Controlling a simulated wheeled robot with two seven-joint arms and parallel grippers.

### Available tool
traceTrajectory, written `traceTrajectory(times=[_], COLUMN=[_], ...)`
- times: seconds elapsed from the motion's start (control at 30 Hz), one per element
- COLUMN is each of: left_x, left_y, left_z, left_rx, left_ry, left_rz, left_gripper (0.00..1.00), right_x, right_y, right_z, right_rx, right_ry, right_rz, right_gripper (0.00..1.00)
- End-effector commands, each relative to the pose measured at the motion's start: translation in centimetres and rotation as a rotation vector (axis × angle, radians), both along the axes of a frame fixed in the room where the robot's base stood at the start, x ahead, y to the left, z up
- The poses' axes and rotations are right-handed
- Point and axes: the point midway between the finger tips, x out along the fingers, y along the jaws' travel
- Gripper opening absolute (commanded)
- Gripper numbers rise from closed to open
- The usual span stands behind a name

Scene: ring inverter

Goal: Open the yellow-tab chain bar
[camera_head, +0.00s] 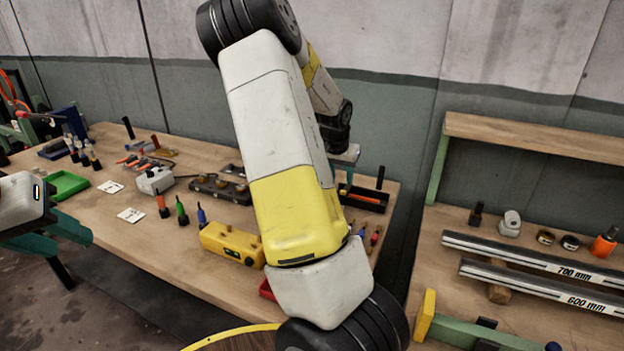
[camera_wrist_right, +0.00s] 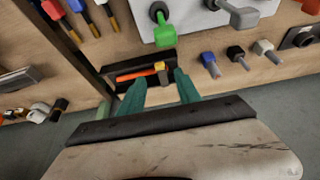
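I cannot single out a yellow-tab chain bar for certain. In the right wrist view, a yellow block (camera_wrist_right: 161,67) sits beside an orange bar (camera_wrist_right: 138,75) in a shallow black tray (camera_wrist_right: 116,85). The black tray (camera_head: 374,206) also shows at the right end of the bench in the head view. My right gripper (camera_wrist_right: 160,84) is open, its teal fingers apart in front of the tray, with nothing seen between them. My right arm hides part of the bench. My left gripper (camera_head: 72,236) is at the left edge, its teal fingers apart and seemingly empty.
The wooden bench (camera_head: 150,225) carries a yellow box (camera_head: 232,243), a green tray (camera_head: 67,185) and several small tools. A second bench at right holds two marked metal bars (camera_head: 545,289) and a green beam with a yellow end (camera_head: 425,315). A gap separates the benches.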

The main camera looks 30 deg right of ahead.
Motion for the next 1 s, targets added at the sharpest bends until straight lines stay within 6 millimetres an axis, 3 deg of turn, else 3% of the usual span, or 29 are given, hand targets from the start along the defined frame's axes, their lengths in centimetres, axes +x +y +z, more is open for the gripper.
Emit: traceTrajectory(times=[0.3, 0.7, 0.9, 1.0], left_x=[0.0, 0.0, 0.0, 0.0], left_y=[0.0, 0.0, 0.0, 0.0], left_z=[0.0, 0.0, 0.0, 0.0], left_rx=[0.0, 0.0, 0.0, 0.0], left_ry=[0.0, 0.0, 0.0, 0.0], left_rz=[0.0, 0.0, 0.0, 0.0], left_gripper=[0.36, 0.36, 0.36, 0.36], right_x=[1.1, 1.4, 1.4, 1.4], right_y=[-1.5, -1.7, -1.7, -1.7], right_z=[-4.5, -5.4, -5.4, -5.4], right_rx=[0.0, 0.001, 0.001, 0.001], right_ry=[0.003, 0.001, 0.001, 0.0], right_rz=[-0.001, 0.001, 0.0, 0.0], right_gripper=[0.4, 0.4, 0.03, 0.0])
